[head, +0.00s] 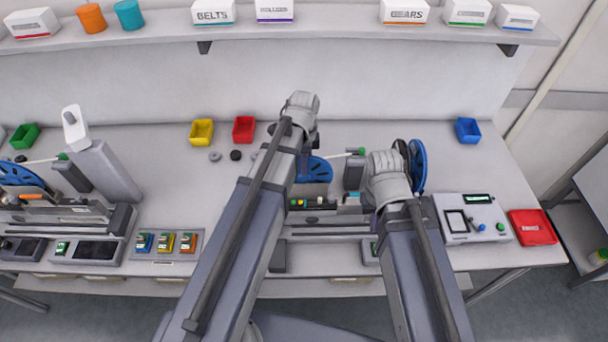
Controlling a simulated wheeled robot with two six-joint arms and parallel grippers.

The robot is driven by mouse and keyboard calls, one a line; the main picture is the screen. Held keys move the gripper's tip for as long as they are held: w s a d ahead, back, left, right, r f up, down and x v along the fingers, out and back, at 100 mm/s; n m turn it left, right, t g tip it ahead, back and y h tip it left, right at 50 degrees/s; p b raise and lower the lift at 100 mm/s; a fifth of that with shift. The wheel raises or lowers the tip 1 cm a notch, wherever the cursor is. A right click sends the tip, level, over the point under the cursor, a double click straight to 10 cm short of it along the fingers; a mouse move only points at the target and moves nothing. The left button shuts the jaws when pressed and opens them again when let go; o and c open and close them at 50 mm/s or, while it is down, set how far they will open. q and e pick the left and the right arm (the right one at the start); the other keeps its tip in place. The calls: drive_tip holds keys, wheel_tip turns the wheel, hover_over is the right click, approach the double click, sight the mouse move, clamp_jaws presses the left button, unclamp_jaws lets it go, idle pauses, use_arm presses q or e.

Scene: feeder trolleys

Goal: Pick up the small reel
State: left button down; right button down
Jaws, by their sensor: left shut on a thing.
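My left gripper (306,148) is in the middle of the head view, over the middle feeder; its wrist hides most of its fingers. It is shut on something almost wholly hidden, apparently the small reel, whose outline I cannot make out. A blue reel (315,171) shows just below it, partly covered by my left arm. My right gripper is at the right beside another blue reel (418,166), which stands on edge with a dark disc (401,149) near it. My right wrist hides the fingers, so I cannot tell whether they are open or touch that reel.
Another feeder with a blue reel (20,176) stands at the left. A yellow bin (202,131), a red bin (244,129) and a blue bin (467,130) line the back. A control box (472,218) and red tray (532,228) are at the right.

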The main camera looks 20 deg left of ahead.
idle(0.4)
use_arm(q)
wheel_tip(320, 180, up, 10)
drive_tip(key=p, duration=1)
drive_tip(key=shift+r, duration=0.15)
